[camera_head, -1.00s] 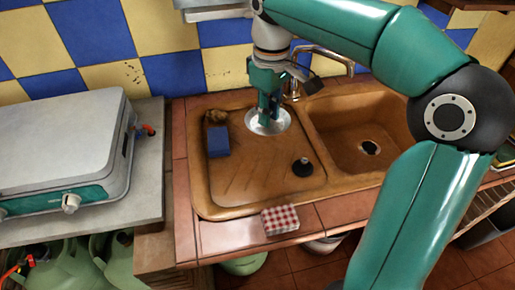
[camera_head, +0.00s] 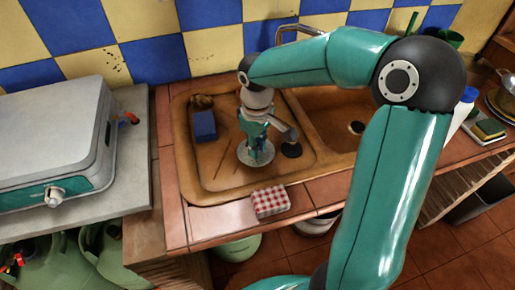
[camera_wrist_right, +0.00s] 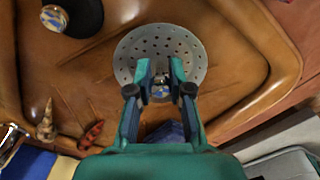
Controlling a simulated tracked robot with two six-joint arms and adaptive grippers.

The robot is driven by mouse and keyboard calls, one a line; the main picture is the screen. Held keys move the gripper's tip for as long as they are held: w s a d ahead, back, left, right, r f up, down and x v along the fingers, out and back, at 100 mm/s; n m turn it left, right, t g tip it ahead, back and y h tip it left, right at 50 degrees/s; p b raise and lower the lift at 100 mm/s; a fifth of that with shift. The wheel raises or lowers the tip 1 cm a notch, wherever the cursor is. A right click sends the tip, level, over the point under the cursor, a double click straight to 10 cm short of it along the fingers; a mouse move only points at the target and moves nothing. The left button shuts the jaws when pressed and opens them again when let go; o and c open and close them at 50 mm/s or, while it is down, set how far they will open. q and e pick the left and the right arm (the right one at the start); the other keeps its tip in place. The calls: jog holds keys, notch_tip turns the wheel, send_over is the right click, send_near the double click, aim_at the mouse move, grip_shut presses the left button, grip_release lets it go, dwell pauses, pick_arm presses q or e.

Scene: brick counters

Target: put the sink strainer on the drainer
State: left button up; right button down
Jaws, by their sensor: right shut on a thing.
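The sink strainer (camera_head: 258,154) is a round, grey, perforated disc. My right gripper (camera_head: 256,146) points down and is shut on its small central knob, which shows in the wrist view (camera_wrist_right: 160,90). The disc (camera_wrist_right: 190,52) looks level, over the front part of the brown ribbed drainer (camera_head: 222,170). I cannot tell whether it touches the drainer or hangs just above it. My left gripper is not in view.
A black plug (camera_head: 291,149) stands close to the strainer's right. A blue sponge (camera_head: 205,126) and a brown lumpy thing (camera_head: 200,101) lie at the drainer's back left. The sink bowl (camera_head: 335,120) is to the right. A red-checked block (camera_head: 270,201) sits at the front edge.

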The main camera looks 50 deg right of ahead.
jog(key=shift+f, duration=0.75)
jog(key=c, duration=1.1)
grip_release()
jog(key=shift+f, duration=0.1)
jog(key=shift+o, duration=0.2)
notch_tip(320, 180, up, 12)
jog(key=shift+s+r+p, duration=0.1)
jog(key=shift+r+p, duration=0.05)
jog(key=shift+p, duration=0.35)
